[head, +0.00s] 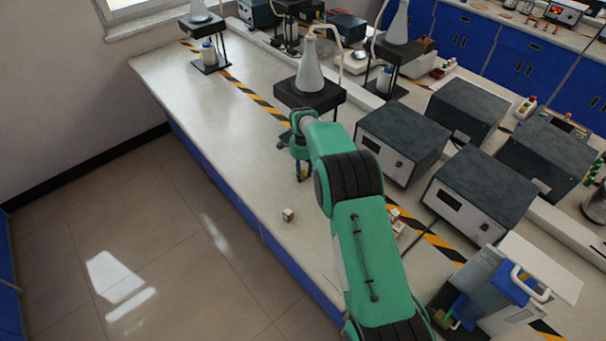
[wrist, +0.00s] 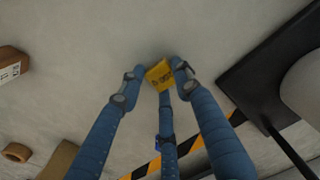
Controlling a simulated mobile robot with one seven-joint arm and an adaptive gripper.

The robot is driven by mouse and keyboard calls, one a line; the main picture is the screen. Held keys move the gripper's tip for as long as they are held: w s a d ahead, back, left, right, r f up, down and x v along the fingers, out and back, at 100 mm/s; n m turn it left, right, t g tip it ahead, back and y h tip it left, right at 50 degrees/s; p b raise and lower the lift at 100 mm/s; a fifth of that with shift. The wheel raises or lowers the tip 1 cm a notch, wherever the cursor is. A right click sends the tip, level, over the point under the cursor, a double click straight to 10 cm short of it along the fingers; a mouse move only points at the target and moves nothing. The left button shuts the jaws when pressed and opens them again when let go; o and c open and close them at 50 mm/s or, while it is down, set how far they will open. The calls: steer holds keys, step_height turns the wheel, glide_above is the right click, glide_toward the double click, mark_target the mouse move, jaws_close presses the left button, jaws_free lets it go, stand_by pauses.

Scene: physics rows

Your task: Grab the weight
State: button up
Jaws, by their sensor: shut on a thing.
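My gripper (wrist: 158,73) has its blue fingers closed around a small yellow block with dark markings (wrist: 158,76) in the wrist view. The block is between the fingertips, close over the pale benchtop; I cannot tell whether it touches the bench. No other object in view is clearly a weight, and I cannot tell for sure that this block is one.
A small box (head: 288,215) lies near the bench's front edge. A black stand (head: 310,95) with a flask (head: 310,68) is just behind my gripper. Grey instruments (head: 402,140) stand to the right. The benchtop to the left (head: 200,95) is mostly clear.

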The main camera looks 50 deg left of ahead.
mark_target(303, 174)
steer(key=shift+r, duration=0.25)
steer(key=shift+r, duration=1.4)
steer(key=shift+d+r, duration=0.15)
steer(key=shift+r, duration=0.05)
steer(key=s+d, duration=0.2)
steer(key=d, duration=0.2)
steer(key=s+d+r, duration=0.1)
steer(key=s+d, duration=0.2)
steer(key=d, duration=0.2)
steer(key=s+d+p, duration=0.1)
steer(key=s+d, duration=0.2)
steer(key=d, duration=0.1)
steer(key=shift+s+d+r, duration=0.15)
